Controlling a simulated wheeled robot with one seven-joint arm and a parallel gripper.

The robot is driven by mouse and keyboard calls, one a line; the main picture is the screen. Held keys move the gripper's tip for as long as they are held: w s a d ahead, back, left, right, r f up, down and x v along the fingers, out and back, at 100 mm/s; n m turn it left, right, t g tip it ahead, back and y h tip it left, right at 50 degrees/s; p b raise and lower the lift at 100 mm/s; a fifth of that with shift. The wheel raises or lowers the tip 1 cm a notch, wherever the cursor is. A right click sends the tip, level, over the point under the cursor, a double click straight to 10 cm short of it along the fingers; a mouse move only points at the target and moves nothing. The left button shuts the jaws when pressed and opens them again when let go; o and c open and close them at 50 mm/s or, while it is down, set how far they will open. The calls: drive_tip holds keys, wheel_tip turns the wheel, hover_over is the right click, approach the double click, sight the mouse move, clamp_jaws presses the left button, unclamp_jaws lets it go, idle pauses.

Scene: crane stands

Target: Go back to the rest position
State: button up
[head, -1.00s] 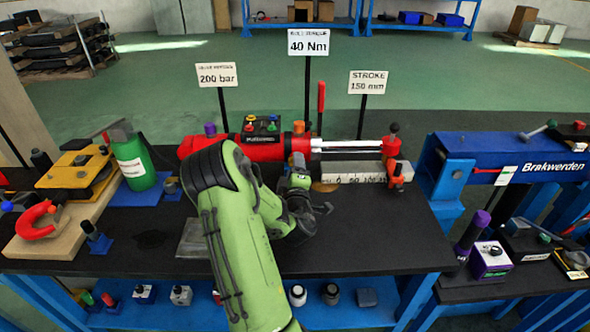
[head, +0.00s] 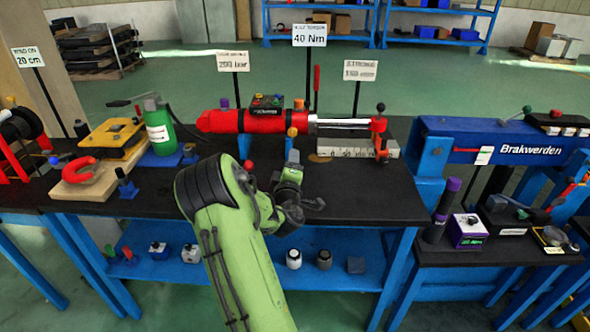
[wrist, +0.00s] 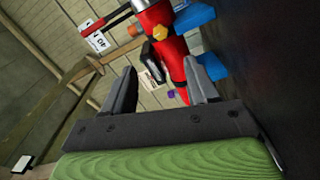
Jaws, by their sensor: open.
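My green arm reaches up from the bottom middle of the head view. My gripper (head: 315,204) is at its end, above the front part of the black bench top (head: 350,205), in front of the red cylinder (head: 222,121). In the wrist view my gripper (wrist: 160,90) shows two grey fingers spread apart with nothing held between them. The red cylinder (wrist: 157,22) lies beyond the fingers in that view, with blue supports beside it. The fingertips are small and partly unclear in the head view.
Sign posts rise behind the cylinder. A blue press marked Brakwerden (head: 480,145) stands at the right. Open floor (head: 160,80) lies behind.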

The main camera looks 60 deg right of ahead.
drive_tip(key=shift+w+d, duration=0.1)
idle(0.5)
drive_tip(key=w+a+r+m+y, duration=0.15)
drive_tip(key=a+y, duration=0.25)
drive_tip(key=a, duration=0.7)
drive_tip(key=a+r+m+y, duration=0.2)
drive_tip(key=a+r+y, duration=0.15)
drive_tip(key=a, duration=0.65)
drive_tip(key=w+a+r+m+y, duration=0.15)
drive_tip(key=a+y, duration=0.25)
drive_tip(key=a, duration=0.7)
drive_tip(key=s+a+n+g+y, duration=0.3)
drive_tip(key=s+a+y, duration=0.2)
drive_tip(key=s+a, duration=1.1)
wheel_tip(320, 180, up, 14)
drive_tip(key=p, duration=1.5)
drive_tip(key=shift+w+d+r, duration=0.15)
drive_tip(key=shift+w+d, duration=0.2)
drive_tip(key=shift+h, duration=0.25)
